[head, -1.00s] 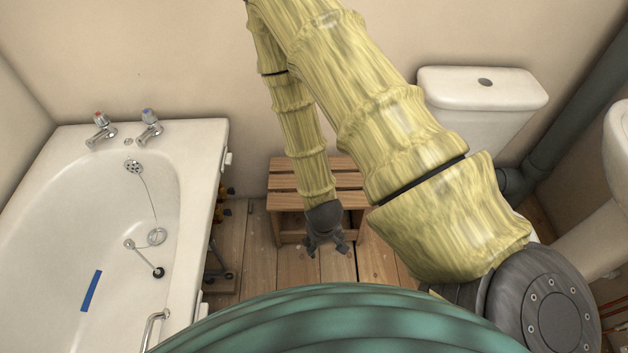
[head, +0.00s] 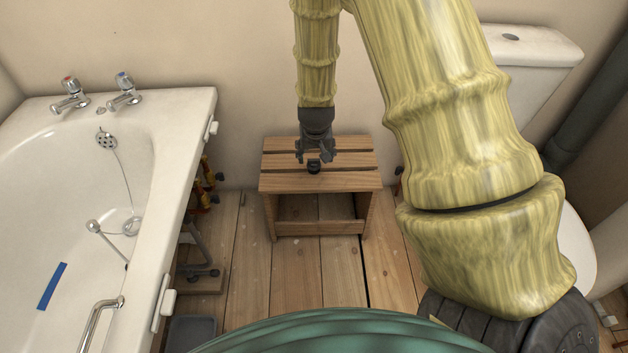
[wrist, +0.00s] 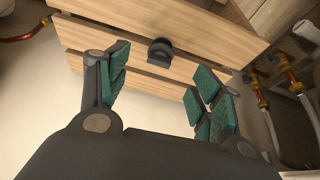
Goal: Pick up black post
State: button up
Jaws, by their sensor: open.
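The black post (head: 314,167) is a small dark piece on the slatted wooden stool (head: 345,181). In the wrist view the post (wrist: 160,51) shows a rounded top and stands on a slat beyond the fingertips, roughly between the two fingers. My gripper (head: 315,157) hangs fingers-down over the stool, just behind and above the post in the head view. In the wrist view my gripper (wrist: 160,77) has its green-padded fingers wide apart with nothing between them. The fingers appear apart from the post.
The white bath (head: 203,140) stands to the left, with pipework and a grey tray (head: 190,333) beside it. The toilet (head: 545,65) is at the right. Copper pipes (wrist: 290,75) show at right in the wrist view. The plank floor (head: 300,280) before the stool is clear.

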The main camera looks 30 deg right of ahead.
aim_at(314, 161)
jog(key=shift+w+d+f+b, duration=0.35)
jog(key=shift+w+f+b, duration=0.2)
jog(key=shift+f, duration=0.3)
jog(key=shift+w+d+f+b, duration=0.3)
jog(key=shift+w+f+b, duration=0.25)
jog(key=shift+f, duration=0.25)
jog(key=shift+w+d+f+b, duration=0.35)
jog(key=shift+w+f+b, duration=0.2)
jog(key=shift+f, duration=0.3)
jog(key=b+x, duration=0.2)
jog(key=x, duration=0.2)
jog(key=shift+a+f+b, duration=0.15)
jog(key=shift+f+b, duration=0.05)
jog(key=shift+b, duration=0.15)
jog(key=shift+w+f, duration=0.2)
jog(key=shift+f, duration=0.15)
jog(key=shift+r, duration=0.1)
jog(key=c, duration=1.1)
